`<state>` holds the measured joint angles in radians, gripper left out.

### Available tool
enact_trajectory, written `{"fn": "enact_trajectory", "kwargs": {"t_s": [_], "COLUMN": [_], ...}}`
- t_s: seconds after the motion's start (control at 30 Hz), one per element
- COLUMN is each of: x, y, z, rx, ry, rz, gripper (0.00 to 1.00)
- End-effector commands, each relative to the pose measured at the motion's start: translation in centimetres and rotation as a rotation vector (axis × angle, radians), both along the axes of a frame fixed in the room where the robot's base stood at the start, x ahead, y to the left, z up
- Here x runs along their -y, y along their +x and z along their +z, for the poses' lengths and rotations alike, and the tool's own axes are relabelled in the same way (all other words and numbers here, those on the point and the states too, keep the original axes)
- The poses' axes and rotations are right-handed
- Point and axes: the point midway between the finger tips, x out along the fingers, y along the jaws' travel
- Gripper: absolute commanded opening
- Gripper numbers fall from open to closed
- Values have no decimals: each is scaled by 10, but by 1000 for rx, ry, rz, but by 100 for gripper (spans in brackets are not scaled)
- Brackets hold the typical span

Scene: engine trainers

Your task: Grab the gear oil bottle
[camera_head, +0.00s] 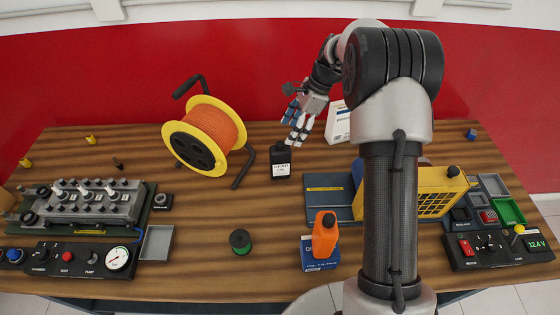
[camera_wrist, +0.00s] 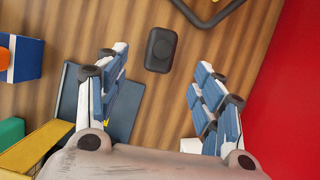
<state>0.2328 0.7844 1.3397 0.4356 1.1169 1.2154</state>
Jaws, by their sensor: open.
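The gear oil bottle (camera_head: 281,164) is a small black bottle with a white label, upright on the wooden table near the middle back. From above, in the wrist view, it shows as a dark rounded block (camera_wrist: 161,49) near the top centre, between the lines of the fingers. My gripper (camera_head: 298,136) is open and points down, above and slightly right of the bottle. In the wrist view my gripper (camera_wrist: 162,62) has its fingers spread wide with nothing between them, and I see no contact with the bottle.
An orange cable reel (camera_head: 208,135) with a black frame stands left of the bottle. A blue tray (camera_head: 329,190) and a white box (camera_head: 338,122) are to its right. An orange bottle (camera_head: 324,233) and a green spool (camera_head: 240,241) are nearer the front. Bare table lies around the bottle.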

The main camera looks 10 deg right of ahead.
Motion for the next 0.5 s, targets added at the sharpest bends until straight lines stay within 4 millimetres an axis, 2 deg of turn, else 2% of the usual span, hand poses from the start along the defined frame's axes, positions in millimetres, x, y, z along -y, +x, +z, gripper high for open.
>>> {"fn": "enact_trajectory", "kwargs": {"t_s": [0.03,0.2,0.33,0.5], "x": [-5,-20,-28,-33], "y": [-1,0,2,2], "z": [-15,-49,-69,-80], "rx": [-5,-4,-2,0], "ry": [1,1,0,0], "rz": [2,3,2,2], "gripper": [62,62,62,62]}}
